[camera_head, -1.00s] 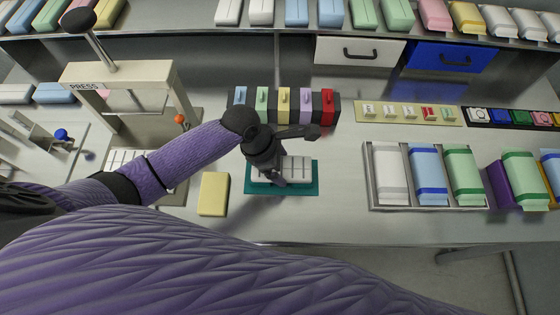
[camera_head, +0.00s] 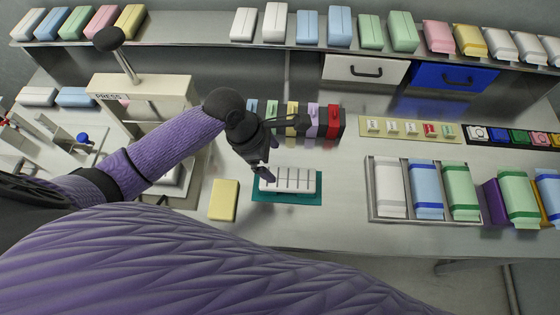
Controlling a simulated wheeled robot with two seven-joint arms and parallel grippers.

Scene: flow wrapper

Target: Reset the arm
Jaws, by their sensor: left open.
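My left arm comes in from the left in the head view, its purple sleeve crossing the table's left part. My left gripper (camera_head: 263,166) is open and points down, just above the left back part of a white ribbed block (camera_head: 290,181). The block lies on a teal mat (camera_head: 311,199). I see nothing held between the fingers. Whether a fingertip touches the block I cannot tell. My right gripper is not in view.
A yellow block (camera_head: 223,201) lies left of the mat. A row of coloured holders (camera_head: 333,122) stands behind the gripper. A press (camera_head: 140,90) stands at the left. A metal tray (camera_head: 372,204) with wrapped packs is at the right. The table between mat and tray is clear.

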